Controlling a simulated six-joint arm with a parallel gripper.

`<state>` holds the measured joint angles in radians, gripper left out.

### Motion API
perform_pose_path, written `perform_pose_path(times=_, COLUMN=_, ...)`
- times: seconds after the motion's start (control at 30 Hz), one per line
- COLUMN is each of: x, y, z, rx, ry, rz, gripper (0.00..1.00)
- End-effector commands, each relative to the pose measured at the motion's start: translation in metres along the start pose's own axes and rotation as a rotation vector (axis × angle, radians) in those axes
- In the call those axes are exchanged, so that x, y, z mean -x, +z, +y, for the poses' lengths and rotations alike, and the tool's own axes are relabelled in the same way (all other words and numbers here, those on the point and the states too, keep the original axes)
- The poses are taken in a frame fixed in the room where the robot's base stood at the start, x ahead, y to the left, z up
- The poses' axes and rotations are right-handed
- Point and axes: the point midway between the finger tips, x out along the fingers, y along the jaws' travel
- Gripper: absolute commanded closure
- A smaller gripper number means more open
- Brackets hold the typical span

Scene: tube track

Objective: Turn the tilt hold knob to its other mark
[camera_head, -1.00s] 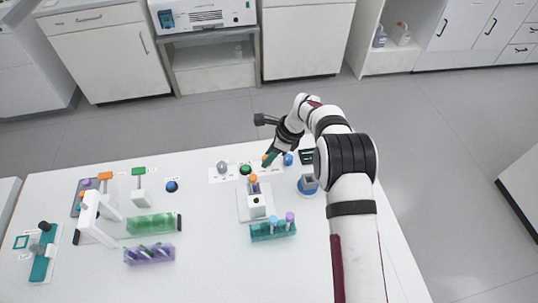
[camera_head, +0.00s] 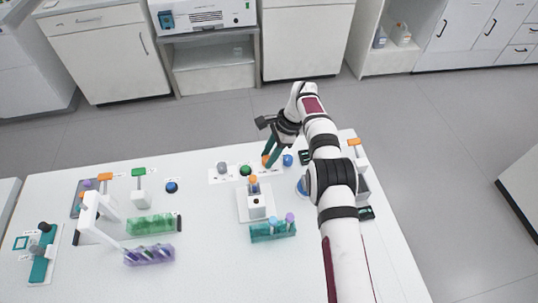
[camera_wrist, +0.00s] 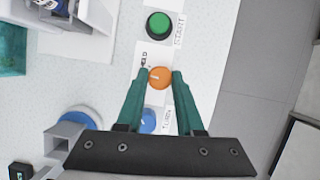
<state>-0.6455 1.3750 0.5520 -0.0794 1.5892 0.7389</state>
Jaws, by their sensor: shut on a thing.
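The orange knob (camera_wrist: 160,78) sits on a white label strip, between the green and blue round parts; its label is partly hidden, with "LD" readable. It has a pale pointer line on top. It also shows in the head view (camera_head: 265,159), partly behind the fingers. My gripper (camera_wrist: 159,75) has its two teal fingers on either side of the orange knob and is shut on it. In the head view, my gripper (camera_head: 268,163) points down at the strip from above.
A green button (camera_wrist: 158,26) and a blue round part (camera_wrist: 148,121) sit close on either side. A grey knob (camera_head: 222,167) is further left on the strip. A white stand (camera_head: 256,205) and teal tube rack (camera_head: 273,231) stand in front.

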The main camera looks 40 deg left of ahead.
Motion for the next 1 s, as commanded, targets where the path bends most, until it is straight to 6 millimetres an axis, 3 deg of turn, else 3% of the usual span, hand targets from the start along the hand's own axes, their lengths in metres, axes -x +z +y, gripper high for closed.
perform_pose_path(times=0.43, x=0.0, y=0.001, z=0.0, rx=0.008, ry=0.006, rz=-0.002, gripper=1.0)
perform_pose_path(times=0.47, x=0.0, y=0.001, z=0.0, rx=0.008, ry=0.006, rz=-0.002, gripper=0.6)
perform_pose_path(times=0.6, x=0.0, y=0.001, z=0.0, rx=0.008, ry=0.006, rz=-0.002, gripper=0.35)
perform_pose_path(times=0.87, x=0.0, y=0.0, z=0.0, rx=0.009, ry=0.005, rz=-0.001, gripper=0.34)
perform_pose_path(times=1.0, x=0.019, y=0.001, z=-0.001, rx=0.01, ry=0.001, rz=-0.001, gripper=0.34)
